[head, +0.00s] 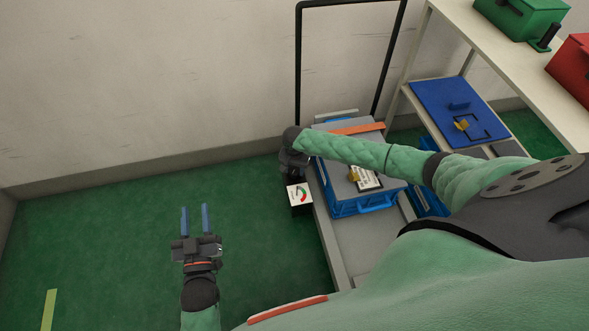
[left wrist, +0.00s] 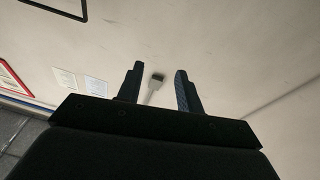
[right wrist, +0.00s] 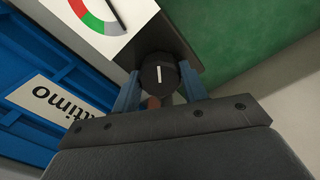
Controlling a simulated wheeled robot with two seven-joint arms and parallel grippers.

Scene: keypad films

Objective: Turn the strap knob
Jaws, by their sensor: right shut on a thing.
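The strap knob (right wrist: 158,74) is a round black knob with a white line, seen in the right wrist view. It sits on a dark box (right wrist: 170,40), below a white dial (right wrist: 98,18) with green, grey and red sections and a black needle. My right gripper (right wrist: 160,92) is shut on the knob, with a blue finger on either side. In the head view the dial (head: 298,194) shows at the left edge of the cart; my right gripper (head: 294,172) is just above it and the knob is hidden. My left gripper (head: 196,216) is open and empty over the green floor.
A blue crate (head: 362,206) with a grey lid sits on the grey cart (head: 372,240), under my right arm. An orange strap (head: 358,129) lies across the lid. A shelf (head: 500,58) with green and red boxes stands at right. The floor at left is clear.

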